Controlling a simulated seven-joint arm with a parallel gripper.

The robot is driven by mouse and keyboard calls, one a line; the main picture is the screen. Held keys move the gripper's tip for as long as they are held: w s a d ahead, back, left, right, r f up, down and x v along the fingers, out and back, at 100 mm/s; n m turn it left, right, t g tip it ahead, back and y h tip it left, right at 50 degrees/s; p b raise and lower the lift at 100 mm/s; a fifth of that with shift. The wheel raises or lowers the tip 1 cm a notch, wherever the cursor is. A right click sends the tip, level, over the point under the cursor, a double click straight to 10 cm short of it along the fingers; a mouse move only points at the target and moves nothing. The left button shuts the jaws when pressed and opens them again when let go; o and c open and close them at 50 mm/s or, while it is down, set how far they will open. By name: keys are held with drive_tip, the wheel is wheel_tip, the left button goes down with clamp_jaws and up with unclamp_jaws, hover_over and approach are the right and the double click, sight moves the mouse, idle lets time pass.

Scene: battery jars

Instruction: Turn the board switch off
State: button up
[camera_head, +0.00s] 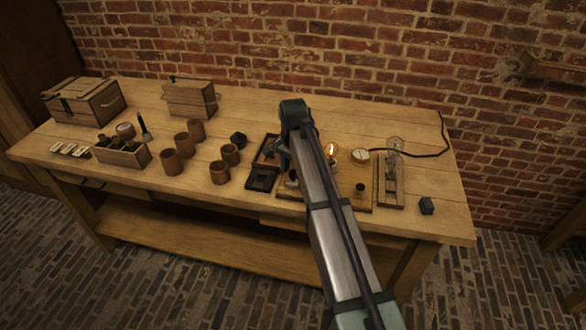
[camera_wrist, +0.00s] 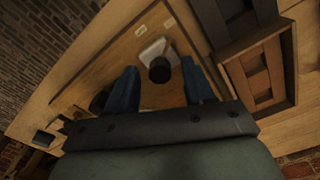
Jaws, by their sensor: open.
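The wooden board (camera_head: 340,201) lies on the bench, partly hidden behind my arm. A lit lamp (camera_head: 331,151) glows on it, and a round pale dial (camera_head: 360,156) is at its right. A small pale fitting (camera_head: 292,180) shows at the board's left, close to my arm. In the wrist view, a black round knob (camera_wrist: 159,71) on a pale base (camera_wrist: 150,49) appears between my fingers; it looks like the switch, but its setting cannot be told. My gripper (camera_wrist: 161,82) is open, its blue fingers on either side of the knob, with no clear contact.
Dark wooden frames (camera_head: 262,178) lie left of the board, also close on the right in the wrist view (camera_wrist: 246,82). A glass bulb on a stand (camera_head: 394,160) and a black block (camera_head: 427,205) are to the right. Brown jars (camera_head: 220,172) stand left.

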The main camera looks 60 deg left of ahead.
drive_tip(key=shift+c, duration=0.3)
clamp_jaws()
drive_tip(key=shift+n, duration=0.4)
drive_tip(key=n, duration=0.5)
drive_tip(key=shift+n, duration=0.3)
drive_tip(key=n, duration=0.5)
drive_tip(key=shift+n, duration=0.4)
drive_tip(key=shift+o, duration=0.3)
unclamp_jaws()
